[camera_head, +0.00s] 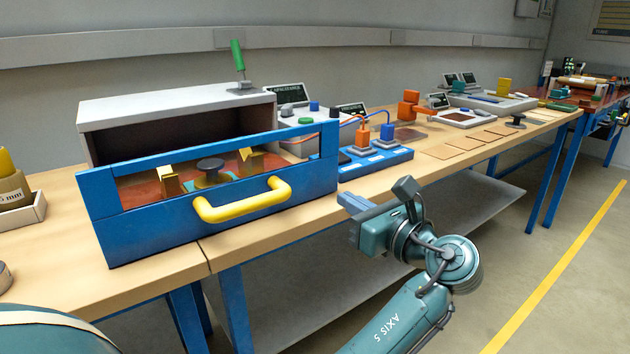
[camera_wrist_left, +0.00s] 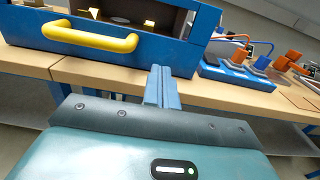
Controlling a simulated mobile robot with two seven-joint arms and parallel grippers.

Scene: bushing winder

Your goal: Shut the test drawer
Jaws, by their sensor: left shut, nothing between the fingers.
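The test drawer (camera_head: 200,225) has a blue front with a yellow handle (camera_head: 245,202) and stands pulled out from its grey-topped housing (camera_head: 180,104). Two yellow brackets and a dark round knob show inside it. My left gripper (camera_head: 352,204) is shut and empty, in front of the bench edge, to the right of the handle and apart from it. In the left wrist view, the shut blue fingers (camera_wrist_left: 162,86) point at the bench below the right end of the drawer front, with the handle (camera_wrist_left: 90,37) at upper left. My right gripper is not in view.
A blue block with plugs and cables (camera_head: 375,160) stands on the bench right of the drawer. A green-handled lever (camera_head: 239,62) stands on the housing top. Flat brown pads (camera_head: 455,152) lie further right. Floor right of the bench is clear.

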